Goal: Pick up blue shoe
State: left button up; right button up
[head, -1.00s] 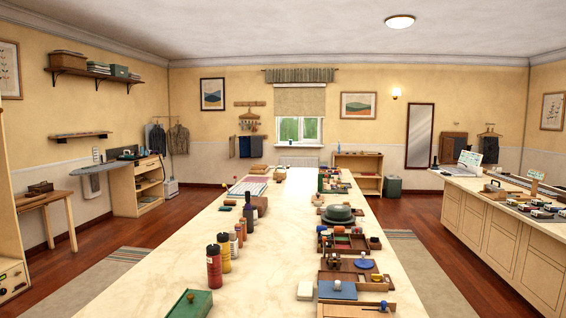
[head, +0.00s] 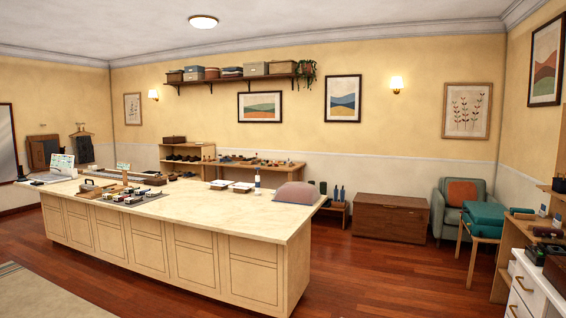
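I cannot make out a blue shoe in the head view. Small dark items, perhaps shoes, sit on a wooden shelf unit (head: 208,152) against the back wall; they are too small to tell their colour or kind. Neither of my grippers is in view.
A large island (head: 190,213) with a pale top fills the left and middle, holding trays, boxes and a grey-pink cushion (head: 297,193). Behind it are a wooden chest (head: 390,217) and a green armchair (head: 446,208). A white drawer unit (head: 530,290) stands at right. Red wood floor is free in front.

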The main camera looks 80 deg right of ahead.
aim_at(226, 160)
jog(key=z, duration=2.4)
jog(key=i+l+z, duration=0.25)
jog(key=i+z, duration=0.15)
jog(key=i+l+z, duration=0.1)
jog(key=i+z, duration=0.25)
jog(key=i, duration=0.15)
jog(key=i+z, duration=0.4)
jog(key=i, duration=1.65)
jog(key=i+u, duration=0.1)
jog(key=i, duration=0.5)
jog(key=i+u, duration=0.1)
jog(key=i, duration=0.45)
jog(key=i+l+u, duration=0.1)
jog(key=i, duration=0.5)
jog(key=i+l+u, duration=0.1)
jog(key=i, duration=0.45)
jog(key=i+z, duration=0.15)
jog(key=i, duration=1)
jog(key=i+j+z, duration=0.15)
jog(key=i, duration=1)
jog(key=i+u, duration=0.95)
jog(key=i+l+u, duration=0.3)
jog(key=i+u, duration=0.15)
jog(key=i+j+u, duration=0.25)
jog(key=i+u, duration=0.2)
jog(key=i+j+u, duration=0.1)
jog(key=i+u, duration=0.4)
jog(key=i+l+u, duration=0.1)
jog(key=i+u, duration=0.35)
jog(key=k, duration=0.05)
